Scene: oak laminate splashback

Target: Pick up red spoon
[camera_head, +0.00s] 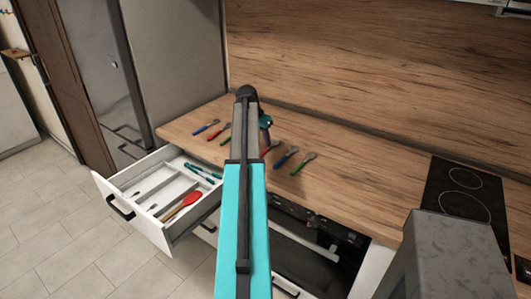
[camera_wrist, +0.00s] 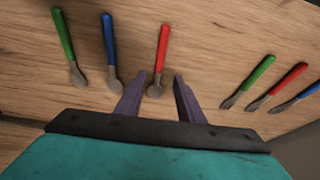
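The red spoon (camera_wrist: 162,50) lies on the wooden counter in the wrist view, handle pointing up the picture. In the head view, its red part (camera_head: 271,147) shows just right of my arm, which hides the rest. My gripper (camera_wrist: 158,85) is open and empty. Its two purple fingers stand on either side of the spoon's lower end, with a gap to each side. I cannot tell how high they are above the counter. In the head view my arm hides most of the gripper.
A blue spoon (camera_wrist: 110,45) and a green spoon (camera_wrist: 64,35) lie to the left in the wrist view. Green (camera_wrist: 248,82), red (camera_wrist: 275,86) and blue (camera_wrist: 297,98) forks lie right. An open drawer (camera_head: 119,181) holds utensils, including a red-headed one (camera_head: 182,206). A cooktop (camera_head: 459,192) is at right.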

